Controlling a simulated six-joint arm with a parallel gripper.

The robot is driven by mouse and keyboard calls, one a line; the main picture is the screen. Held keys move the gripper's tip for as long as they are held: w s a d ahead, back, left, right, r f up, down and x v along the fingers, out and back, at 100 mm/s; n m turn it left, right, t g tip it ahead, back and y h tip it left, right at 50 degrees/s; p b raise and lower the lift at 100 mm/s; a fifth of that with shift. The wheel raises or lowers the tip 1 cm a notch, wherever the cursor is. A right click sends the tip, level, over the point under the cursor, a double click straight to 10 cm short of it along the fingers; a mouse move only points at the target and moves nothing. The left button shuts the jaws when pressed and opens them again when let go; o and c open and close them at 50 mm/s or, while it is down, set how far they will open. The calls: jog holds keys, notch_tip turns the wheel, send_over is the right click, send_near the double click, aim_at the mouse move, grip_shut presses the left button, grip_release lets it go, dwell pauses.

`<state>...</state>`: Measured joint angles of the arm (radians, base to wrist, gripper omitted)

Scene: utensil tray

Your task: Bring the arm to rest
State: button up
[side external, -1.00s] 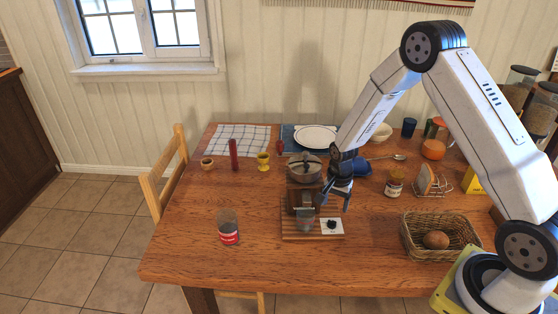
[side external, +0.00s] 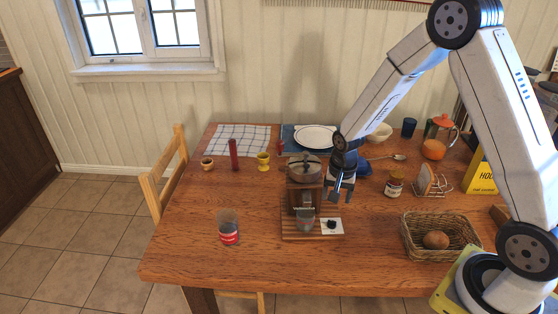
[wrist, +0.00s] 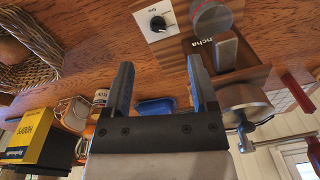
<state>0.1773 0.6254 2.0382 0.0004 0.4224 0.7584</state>
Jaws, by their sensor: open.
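My gripper (side external: 342,190) hangs fingers down over the wooden table (side external: 270,275), just right of the coffee grinder (side external: 304,170) in the side external view. Its two dark fingers are apart with nothing between them, as the wrist view (wrist: 160,78) also shows. The grinder stands on a slatted wooden base with a white dial plate (side external: 333,227). The fingers look clear of the grinder, but the exact gap is hard to tell.
A wicker basket (side external: 412,250) with a brown round item, a jar (side external: 394,185), a toast rack (side external: 432,183) and a yellow box (side external: 481,175) stand to the right. The front left of the table is mostly clear.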

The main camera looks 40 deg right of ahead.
jog(key=s+a+r+n+t, duration=0.2)
jog(key=s+a+r+n, duration=0.5)
jog(key=s+r+n, duration=0.3)
jog(key=shift+s+n, duration=0.4)
jog(key=shift+s, duration=0.35)
dwell(0.4)
